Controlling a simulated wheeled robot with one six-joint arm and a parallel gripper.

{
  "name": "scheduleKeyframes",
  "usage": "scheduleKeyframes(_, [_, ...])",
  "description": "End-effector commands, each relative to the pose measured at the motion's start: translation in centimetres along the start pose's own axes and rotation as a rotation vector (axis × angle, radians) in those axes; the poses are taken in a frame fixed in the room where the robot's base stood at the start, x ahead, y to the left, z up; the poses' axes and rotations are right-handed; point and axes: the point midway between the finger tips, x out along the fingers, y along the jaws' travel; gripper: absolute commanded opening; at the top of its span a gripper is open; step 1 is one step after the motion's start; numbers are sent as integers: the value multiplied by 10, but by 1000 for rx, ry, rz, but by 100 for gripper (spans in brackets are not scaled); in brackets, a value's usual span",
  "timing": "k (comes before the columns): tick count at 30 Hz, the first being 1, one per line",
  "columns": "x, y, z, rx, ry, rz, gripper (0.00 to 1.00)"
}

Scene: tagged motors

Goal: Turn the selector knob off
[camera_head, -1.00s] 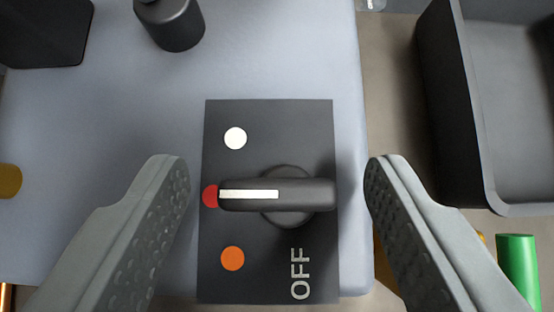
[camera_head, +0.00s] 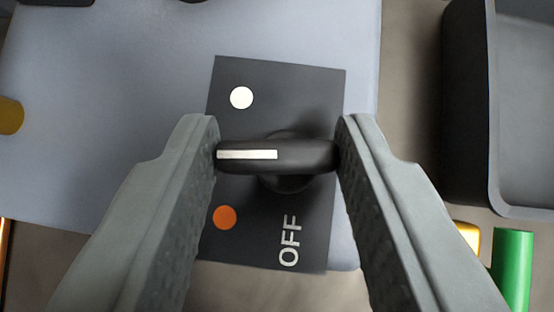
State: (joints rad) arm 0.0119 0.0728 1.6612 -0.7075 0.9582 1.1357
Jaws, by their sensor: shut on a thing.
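The selector knob (camera_head: 300,158) is a black bar handle with a white pointer line, on a dark panel (camera_head: 317,98). The pointer line points left in the picture. A white dot (camera_head: 241,97) lies at the panel's upper left, an orange dot (camera_head: 224,217) at its lower left, and the word OFF (camera_head: 289,241) at its lower right. My gripper (camera_head: 278,150) is shut on the knob, with one fingertip at each end of the bar. The left finger hides the spot where the pointer ends.
The panel lies on a blue-grey surface (camera_head: 130,90) with free room to the left. A dark bin (camera_head: 468,120) stands at the right. A green cylinder (camera_head: 512,265) and a yellow thing (camera_head: 468,236) are at the lower right. Another yellow thing (camera_head: 10,116) is at the left edge.

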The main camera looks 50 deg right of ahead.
Motion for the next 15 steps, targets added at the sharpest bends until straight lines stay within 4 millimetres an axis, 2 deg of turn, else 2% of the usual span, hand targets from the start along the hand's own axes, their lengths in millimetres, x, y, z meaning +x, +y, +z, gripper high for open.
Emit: scheduleKeyframes(15, [-1, 6, 0, -271, 1, -274, 14])
